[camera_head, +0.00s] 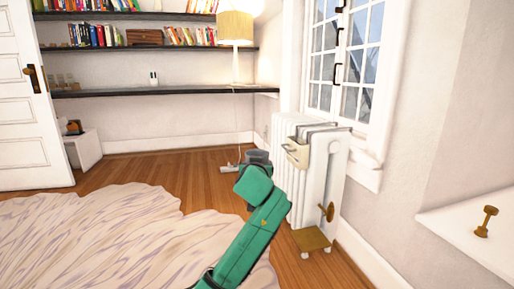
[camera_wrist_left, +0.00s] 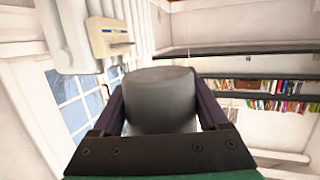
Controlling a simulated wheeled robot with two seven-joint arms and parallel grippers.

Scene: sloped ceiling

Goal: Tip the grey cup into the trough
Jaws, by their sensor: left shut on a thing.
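My left gripper (camera_head: 254,170) is at the end of the green arm, just left of the radiator in the head view. It is shut on the grey cup (camera_head: 258,156). In the wrist view the grey cup (camera_wrist_left: 160,103) fills the space between the two dark fingers. Its contents cannot be made out. The trough seems to be the small cream box (camera_head: 297,153) hung on the radiator's front end; it also shows in the wrist view (camera_wrist_left: 105,40). The cup is left of this box and apart from it. My right gripper is not in view.
The white radiator (camera_head: 326,180) stands under the window, with a brass valve (camera_head: 327,212) low on its front. A pale rug (camera_head: 95,235) covers the floor at left. A white ledge (camera_head: 455,225) with a brass object (camera_head: 486,221) is at right. Shelves (camera_head: 160,92) line the back wall.

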